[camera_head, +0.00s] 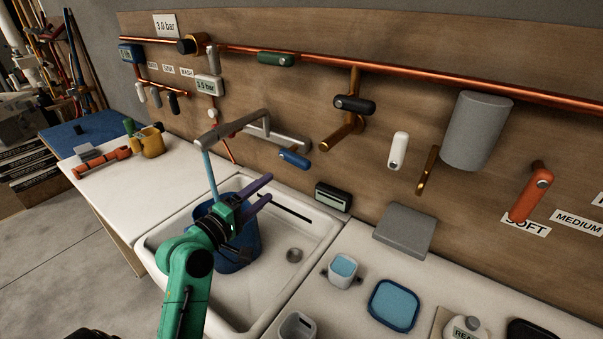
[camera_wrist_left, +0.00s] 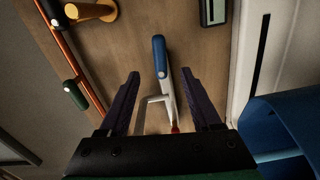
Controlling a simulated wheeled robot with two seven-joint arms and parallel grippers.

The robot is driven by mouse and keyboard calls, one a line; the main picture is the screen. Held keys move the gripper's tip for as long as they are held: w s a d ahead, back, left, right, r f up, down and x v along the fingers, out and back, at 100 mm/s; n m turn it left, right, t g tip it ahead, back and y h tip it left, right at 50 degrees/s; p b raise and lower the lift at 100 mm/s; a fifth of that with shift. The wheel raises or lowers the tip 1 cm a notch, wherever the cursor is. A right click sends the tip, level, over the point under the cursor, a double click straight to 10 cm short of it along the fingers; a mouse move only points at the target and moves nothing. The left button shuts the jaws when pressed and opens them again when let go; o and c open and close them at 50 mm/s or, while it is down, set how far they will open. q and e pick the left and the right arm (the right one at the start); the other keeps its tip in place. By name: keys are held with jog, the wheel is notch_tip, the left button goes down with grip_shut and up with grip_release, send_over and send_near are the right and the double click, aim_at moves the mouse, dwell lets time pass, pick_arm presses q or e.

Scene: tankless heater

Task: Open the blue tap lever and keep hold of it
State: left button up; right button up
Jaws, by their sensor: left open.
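The blue tap lever (camera_head: 295,159) sits on the grey tap (camera_head: 262,130) above the sink. In the left wrist view the lever (camera_wrist_left: 160,56) points away, lined up between my fingers and just beyond their tips. My left gripper (camera_head: 268,188) is open, with purple fingers, over the sink in front of the lever and apart from it. The left wrist view shows nothing between its fingers (camera_wrist_left: 160,75) but the tap behind. A light blue stream (camera_head: 209,172) runs from the spout down to the blue bucket (camera_head: 247,240). My right gripper is not in view.
The white sink (camera_head: 325,222) holds the bucket, partly hidden by my left arm. A small dark display (camera_head: 333,197) stands right of the lever. Other levers, including a black one (camera_head: 354,104), and copper pipes line the wooden wall.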

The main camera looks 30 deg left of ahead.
pick_arm(q)
jog(key=p, duration=0.2)
send_near(297, 165)
jog(key=w, duration=0.4)
jog(key=w+d+p, duration=0.1)
jog(key=w, duration=0.3)
jog(key=w+p, duration=0.1)
jog(key=w, duration=0.2)
jog(key=shift+w+d, duration=0.2)
jog(key=shift+d, duration=0.1)
grip_shut()
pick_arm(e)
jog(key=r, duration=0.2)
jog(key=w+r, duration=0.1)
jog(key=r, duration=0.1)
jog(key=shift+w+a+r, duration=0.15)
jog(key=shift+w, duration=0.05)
